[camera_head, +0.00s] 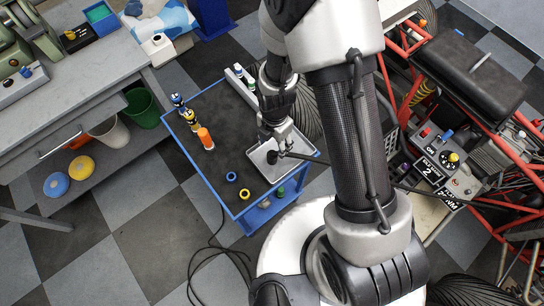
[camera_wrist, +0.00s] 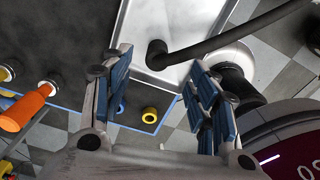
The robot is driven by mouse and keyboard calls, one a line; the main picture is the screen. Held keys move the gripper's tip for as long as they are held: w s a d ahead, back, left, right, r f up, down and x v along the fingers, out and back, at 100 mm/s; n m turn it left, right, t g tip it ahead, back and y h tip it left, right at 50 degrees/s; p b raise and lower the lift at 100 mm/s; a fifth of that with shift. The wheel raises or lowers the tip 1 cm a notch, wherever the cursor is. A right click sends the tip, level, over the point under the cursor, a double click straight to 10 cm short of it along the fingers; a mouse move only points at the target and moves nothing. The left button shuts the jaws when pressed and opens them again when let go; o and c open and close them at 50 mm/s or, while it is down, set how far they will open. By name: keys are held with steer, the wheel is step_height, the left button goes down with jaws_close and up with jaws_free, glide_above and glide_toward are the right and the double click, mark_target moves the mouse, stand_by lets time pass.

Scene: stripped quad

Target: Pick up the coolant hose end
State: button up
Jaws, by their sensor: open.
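The coolant hose end (camera_wrist: 157,54) is a black, round-tipped end of a black hose (camera_wrist: 225,33) lying in a shallow metal tray (camera_wrist: 135,65). In the head view the hose end (camera_head: 271,157) is small and dark, close beside my gripper (camera_head: 282,148). In the wrist view my gripper (camera_wrist: 160,70) is open, with its blue-padded fingers to the left and right. The hose end shows in line with the gap, just beyond the fingertips, and nothing is gripped. I cannot tell the exact height between them.
The tray sits on a blue-edged cart (camera_head: 222,203). An orange-handled tool (camera_head: 205,138), a blue ring (camera_head: 231,176) and a yellow ring (camera_head: 244,193) are on the cart. A red-framed vehicle (camera_head: 480,150) stands at the right and a grey workbench (camera_head: 75,100) at the left.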

mark_target(272, 154)
step_height(272, 154, down, 3)
steer(key=shift+f+b, duration=0.1)
steer(key=shift+b, duration=0.25)
steer(key=f, duration=0.1)
steer(key=f+b, duration=0.1)
steer(key=f, duration=0.1)
steer(key=f+b, duration=0.1)
steer(key=shift+s+a+f, duration=0.25)
steer(key=shift+a+f, duration=0.05)
steer(key=shift+a, duration=0.05)
steer(key=shift+f, duration=0.35)
steer(key=shift+r, duration=0.1)
steer(key=shift+c, duration=0.4)
steer(key=c, duration=1.1)
